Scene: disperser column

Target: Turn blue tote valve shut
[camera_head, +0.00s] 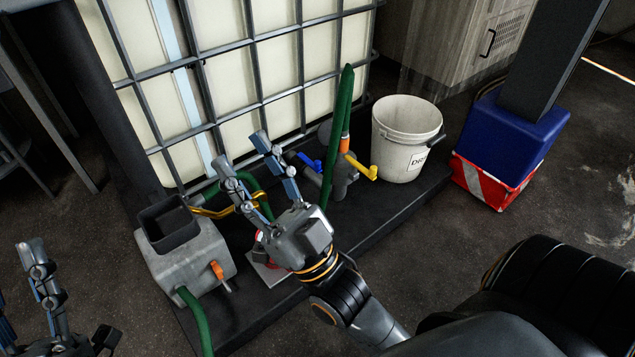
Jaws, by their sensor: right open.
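The blue tote valve handle (309,161) is a small blue lever at the lower front of the caged white tote (225,80), beside grey pipe fittings and a green hose. My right gripper (241,150) is open and empty, its two fingers pointing up and away in front of the tote cage. It is to the left of the blue handle and apart from it in the picture. My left gripper (18,280) is at the lower left, partly cut off by the frame edge. Its fingers look spread, with nothing seen between them.
A yellow valve handle (360,167) sits just right of the blue one. A white bucket (402,140) stands right of it on the dark platform (345,232). A grey machine with a hopper (187,250) stands at left. A green hose (340,120) rises near the valves.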

